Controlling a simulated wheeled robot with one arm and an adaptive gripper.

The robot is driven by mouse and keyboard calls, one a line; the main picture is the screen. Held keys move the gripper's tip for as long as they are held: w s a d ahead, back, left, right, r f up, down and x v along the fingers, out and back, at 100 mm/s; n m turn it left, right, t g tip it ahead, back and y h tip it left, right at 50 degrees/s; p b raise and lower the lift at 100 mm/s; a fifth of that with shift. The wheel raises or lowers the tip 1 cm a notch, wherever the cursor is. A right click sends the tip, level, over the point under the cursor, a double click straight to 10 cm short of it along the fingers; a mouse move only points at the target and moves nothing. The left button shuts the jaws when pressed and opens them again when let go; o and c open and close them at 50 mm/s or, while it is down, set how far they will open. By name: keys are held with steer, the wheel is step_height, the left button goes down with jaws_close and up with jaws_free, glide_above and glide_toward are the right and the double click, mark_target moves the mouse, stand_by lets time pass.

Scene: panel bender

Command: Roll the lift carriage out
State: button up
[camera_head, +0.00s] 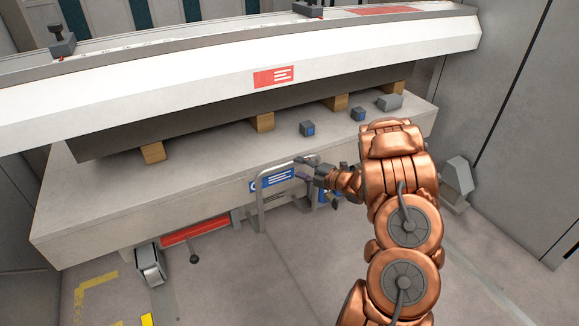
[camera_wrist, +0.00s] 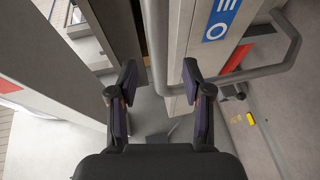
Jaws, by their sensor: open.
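The lift carriage (camera_head: 100,210) is a long pale grey block low across the head view, with a caster (camera_head: 150,265) under its left part. A bent grey tube handle (camera_head: 261,205) stands out from its front beside a blue and white label (camera_head: 277,179). The handle (camera_wrist: 272,69) also shows in the wrist view. My gripper (camera_head: 315,182) is at the handle's right side. In the wrist view my gripper (camera_wrist: 160,92) is open, with grey tube between and behind the fingers. I cannot tell whether they touch it.
A wide white beam (camera_head: 200,95) with a red label overhangs the carriage. Wooden blocks (camera_head: 152,152) and small grey-blue blocks (camera_head: 307,129) sit on the carriage top. A red panel (camera_head: 195,231) is below its front. Grey walls stand at the right. The front floor (camera_head: 260,285) is clear.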

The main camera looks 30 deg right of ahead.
mark_target(293, 165)
steer(key=shift+b+x, duration=0.35)
steer(key=shift+x, duration=2.35)
jaws_close()
